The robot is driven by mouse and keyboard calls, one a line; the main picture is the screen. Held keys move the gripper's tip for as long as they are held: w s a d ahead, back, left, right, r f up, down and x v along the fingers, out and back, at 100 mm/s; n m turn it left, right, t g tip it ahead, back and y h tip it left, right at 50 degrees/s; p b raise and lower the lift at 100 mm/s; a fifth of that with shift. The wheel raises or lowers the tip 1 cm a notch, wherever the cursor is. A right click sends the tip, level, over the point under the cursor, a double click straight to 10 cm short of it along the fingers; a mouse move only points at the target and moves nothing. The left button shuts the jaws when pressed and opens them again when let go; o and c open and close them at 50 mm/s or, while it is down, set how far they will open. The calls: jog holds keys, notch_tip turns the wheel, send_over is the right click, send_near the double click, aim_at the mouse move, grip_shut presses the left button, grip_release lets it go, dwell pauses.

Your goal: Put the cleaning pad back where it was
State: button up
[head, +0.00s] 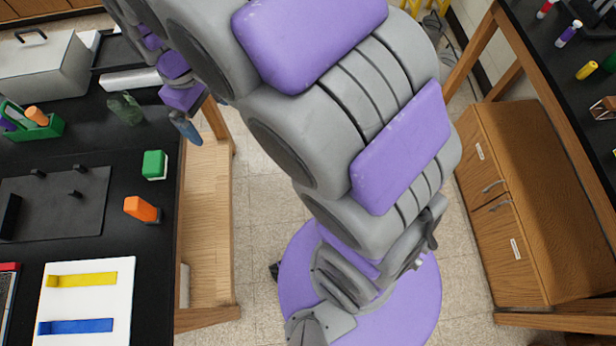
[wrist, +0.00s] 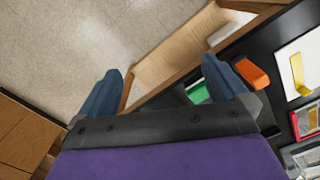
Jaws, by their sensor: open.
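Two small blocks lie on the black tabletop in the head view: a green block with a pale side (head: 155,165) and an orange block with a dark base (head: 142,208). I cannot tell for sure which is the cleaning pad. My gripper (head: 186,127) is near the table's right edge, behind the green block, partly hidden by my arm. In the wrist view my gripper (wrist: 160,65) is wide open, with nothing between its blue fingers. The green block (wrist: 198,93) is partly hidden by the right finger; the orange block (wrist: 251,73) lies just beyond that finger.
A white board with yellow and blue strips (head: 84,306), a dark mat (head: 60,205), a green caddy (head: 45,130) and a clear green bottle (head: 125,108) are on the table. A wooden shelf (head: 207,220) is below its edge. A wooden cabinet (head: 530,200) stands right.

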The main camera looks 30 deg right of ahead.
jog(key=s+d+m, duration=0.3)
jog(key=s+d, duration=0.3)
jog(key=s, duration=0.6)
jog(key=s+d+m+g, duration=0.1)
jog(key=s+d+m, duration=0.3)
jog(key=s, duration=0.8)
jog(key=shift+d+r+m, duration=0.25)
jog(key=shift+d+m, duration=0.05)
jog(key=shift+d, duration=0.6)
